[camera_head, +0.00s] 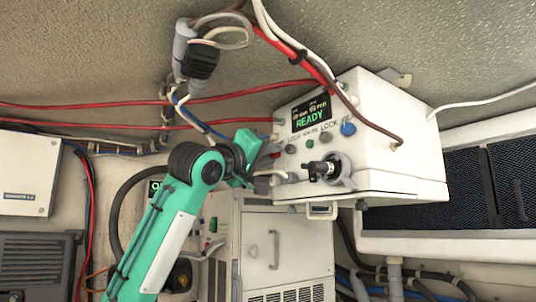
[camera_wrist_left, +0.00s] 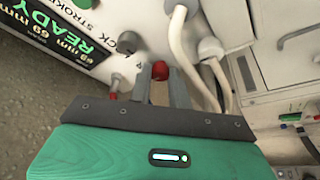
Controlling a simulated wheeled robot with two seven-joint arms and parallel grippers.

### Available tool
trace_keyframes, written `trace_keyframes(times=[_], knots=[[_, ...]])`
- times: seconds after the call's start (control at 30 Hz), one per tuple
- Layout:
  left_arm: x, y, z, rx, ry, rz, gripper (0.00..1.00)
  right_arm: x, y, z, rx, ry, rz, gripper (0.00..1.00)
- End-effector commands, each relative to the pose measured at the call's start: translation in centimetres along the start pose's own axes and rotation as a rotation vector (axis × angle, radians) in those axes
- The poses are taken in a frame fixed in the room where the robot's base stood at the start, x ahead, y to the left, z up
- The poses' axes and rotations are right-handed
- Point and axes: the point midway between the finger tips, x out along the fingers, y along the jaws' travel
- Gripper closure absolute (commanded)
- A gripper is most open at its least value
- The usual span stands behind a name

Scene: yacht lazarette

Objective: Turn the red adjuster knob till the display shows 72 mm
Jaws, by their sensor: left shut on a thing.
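The red adjuster knob (camera_wrist_left: 160,70) is between the two fingertips of my left gripper (camera_wrist_left: 159,85) in the left wrist view, and the fingers are shut on it. In the head view my left gripper (camera_head: 262,168) reaches the left side of the white control box (camera_head: 382,125); the knob is hard to make out there. The display (camera_head: 311,113) shows READY in green. In the left wrist view the display (camera_wrist_left: 62,38) is sideways and cut off; its small figures seem to read 69 mm, but I cannot be sure. My right gripper is not in view.
A black lever (camera_head: 320,168), a blue button (camera_head: 348,129) and a green button (camera_head: 310,143) sit on the box front. A small red-tipped post (camera_wrist_left: 113,95) stands close beside my left gripper. Red and brown cables (camera_head: 330,85) hang across the box.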

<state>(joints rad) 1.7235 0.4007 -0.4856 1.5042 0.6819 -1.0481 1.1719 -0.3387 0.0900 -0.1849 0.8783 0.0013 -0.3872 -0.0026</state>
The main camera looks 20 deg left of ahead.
Motion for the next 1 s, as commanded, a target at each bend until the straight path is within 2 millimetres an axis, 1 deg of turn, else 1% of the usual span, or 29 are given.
trace_keyframes(times=[0.17, 0.27, 0.4, 0.8, 1.0], knots=[[0.1, -0.2, -0.1, 0.090, -0.002, 0.035, 1.00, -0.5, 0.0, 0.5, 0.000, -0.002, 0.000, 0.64], [0.1, -0.2, -0.1, 0.162, -0.003, 0.066, 1.00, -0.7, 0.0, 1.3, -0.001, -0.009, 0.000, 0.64], [0.2, -0.2, -0.2, 0.274, -0.003, 0.111, 1.00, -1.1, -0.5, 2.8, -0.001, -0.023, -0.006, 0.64], [0.2, -0.4, -0.3, 0.553, -0.004, 0.226, 1.00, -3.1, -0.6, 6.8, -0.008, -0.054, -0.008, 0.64], [0.2, -0.5, -0.2, 0.636, -0.004, 0.261, 1.00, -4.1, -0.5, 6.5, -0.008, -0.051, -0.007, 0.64]])
